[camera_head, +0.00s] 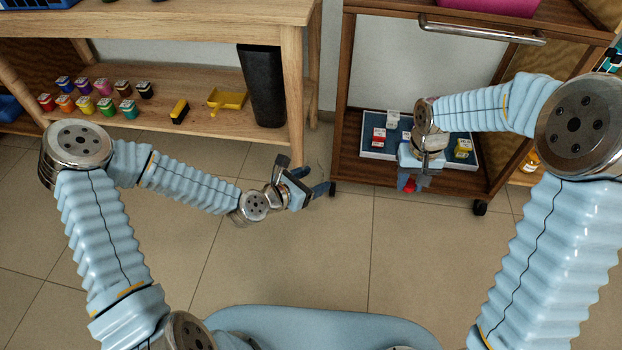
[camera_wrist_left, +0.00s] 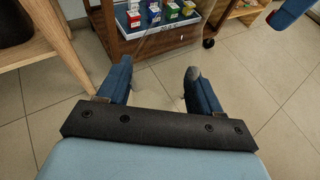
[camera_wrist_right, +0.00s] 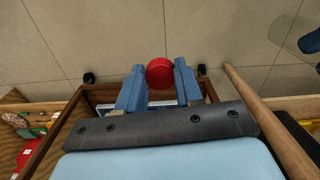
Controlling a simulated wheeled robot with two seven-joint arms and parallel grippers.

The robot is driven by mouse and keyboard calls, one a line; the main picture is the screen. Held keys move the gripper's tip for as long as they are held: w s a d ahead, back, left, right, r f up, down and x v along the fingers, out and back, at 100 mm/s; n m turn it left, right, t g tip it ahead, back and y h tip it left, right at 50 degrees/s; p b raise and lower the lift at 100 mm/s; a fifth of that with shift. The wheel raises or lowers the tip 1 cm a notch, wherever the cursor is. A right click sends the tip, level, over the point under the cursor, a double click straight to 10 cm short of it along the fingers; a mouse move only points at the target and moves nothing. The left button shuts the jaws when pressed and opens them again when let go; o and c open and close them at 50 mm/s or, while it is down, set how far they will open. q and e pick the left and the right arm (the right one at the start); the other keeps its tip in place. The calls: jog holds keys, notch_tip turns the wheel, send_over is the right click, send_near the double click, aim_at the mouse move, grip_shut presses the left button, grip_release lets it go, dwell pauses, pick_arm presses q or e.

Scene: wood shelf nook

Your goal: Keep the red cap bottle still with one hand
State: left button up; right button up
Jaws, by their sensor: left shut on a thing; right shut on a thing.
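The red cap bottle (camera_wrist_right: 159,72) shows as a round red cap between the fingertips of my right gripper (camera_wrist_right: 158,82), which is shut on it. In the head view, a bit of red (camera_head: 408,186) shows under my right gripper (camera_head: 413,180), in front of the cart's lower shelf; the bottle's body is mostly hidden. My left gripper (camera_head: 311,187) is out over the floor, left of the cart. Its fingers stand apart in the left wrist view (camera_wrist_left: 158,85), around a faint, see-through thing that I can hardly make out.
A wooden shelf (camera_head: 215,130) at left holds several paint jars, a yellow dustpan (camera_head: 228,99) and a black bin (camera_head: 263,85). The tiled floor is clear between my arms.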

jog(key=w+a+r+n, duration=0.2)
jog(key=a+r, duration=0.1)
jog(key=a, duration=0.4)
jog(key=w+a+r+n, duration=0.1)
jog(key=a+r, duration=0.3)
jog(key=a, duration=0.2)
notch_tip(320, 180, up, 6)
jog(key=n, duration=0.3)
send_over(313, 159)
jog(key=shift+f, duration=1.95)
jog(key=shift+f, duration=0.85)
jog(key=shift+f, duration=0.6)
